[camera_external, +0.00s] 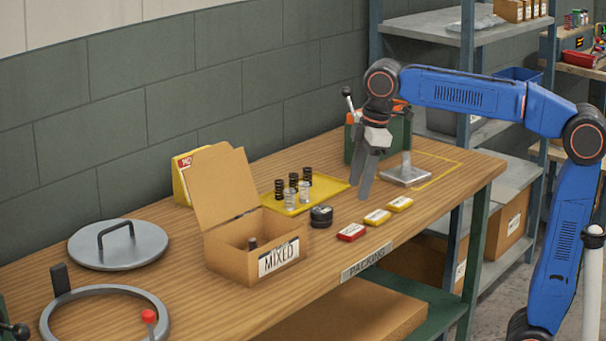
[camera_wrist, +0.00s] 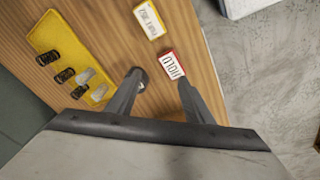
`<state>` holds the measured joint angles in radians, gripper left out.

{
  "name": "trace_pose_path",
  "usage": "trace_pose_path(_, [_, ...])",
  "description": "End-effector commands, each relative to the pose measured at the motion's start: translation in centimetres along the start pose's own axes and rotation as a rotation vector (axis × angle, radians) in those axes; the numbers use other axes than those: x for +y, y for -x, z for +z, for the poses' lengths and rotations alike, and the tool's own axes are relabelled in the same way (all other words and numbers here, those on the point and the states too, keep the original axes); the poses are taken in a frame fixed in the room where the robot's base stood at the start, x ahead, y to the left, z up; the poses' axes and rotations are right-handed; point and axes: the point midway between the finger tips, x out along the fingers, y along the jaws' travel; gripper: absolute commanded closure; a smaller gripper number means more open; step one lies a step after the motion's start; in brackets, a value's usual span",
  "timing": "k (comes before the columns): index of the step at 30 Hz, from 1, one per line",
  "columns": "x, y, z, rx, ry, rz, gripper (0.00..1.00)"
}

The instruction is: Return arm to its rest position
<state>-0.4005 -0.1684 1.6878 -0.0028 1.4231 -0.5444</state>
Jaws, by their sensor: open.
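My blue arm reaches in from the right over the wooden packing table (camera_external: 150,290). My gripper (camera_external: 363,192) points down above the table, to the right of the yellow tray (camera_external: 332,188). Its two fingers are apart, and nothing shows between them. In the wrist view my gripper (camera_wrist: 160,80) is also open, with bare wood and a red-edged tag marked HOLD (camera_wrist: 172,65) near the fingertips. The yellow tray (camera_wrist: 45,35) lies left of the fingers there, with several black and silver springs (camera_wrist: 65,75).
An open cardboard box marked MIXED (camera_external: 225,250) holds a dark item. Near it are a black round object (camera_external: 321,216), a red tag (camera_external: 351,232) and two yellow tags (camera_external: 377,216). A metal stand (camera_external: 405,177) and green bin (camera_external: 395,135) stand beside my gripper. Shelving (camera_external: 430,28) is behind.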

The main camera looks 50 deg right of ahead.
Motion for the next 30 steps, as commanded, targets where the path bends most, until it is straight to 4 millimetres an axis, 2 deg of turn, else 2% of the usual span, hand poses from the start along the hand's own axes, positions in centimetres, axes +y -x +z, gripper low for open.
trace_pose_path(1, [-0.1,-0.2,2.0,0.008,-0.046,0.010,0.53])
trace_pose_path(3, [-0.2,-0.8,4.5,0.021,-0.112,0.024,0.53])
trace_pose_path(12, [-2.0,-4.4,14.7,0.075,-0.393,0.080,0.53])
trace_pose_path(20, [-4.6,-8.4,22.1,0.122,-0.611,0.123,0.53])
trace_pose_path(24, [-6.4,-11.9,26.4,0.143,-0.739,0.145,0.53])
trace_pose_path(30, [-8.6,-15.9,30.5,0.168,-0.876,0.169,0.53])
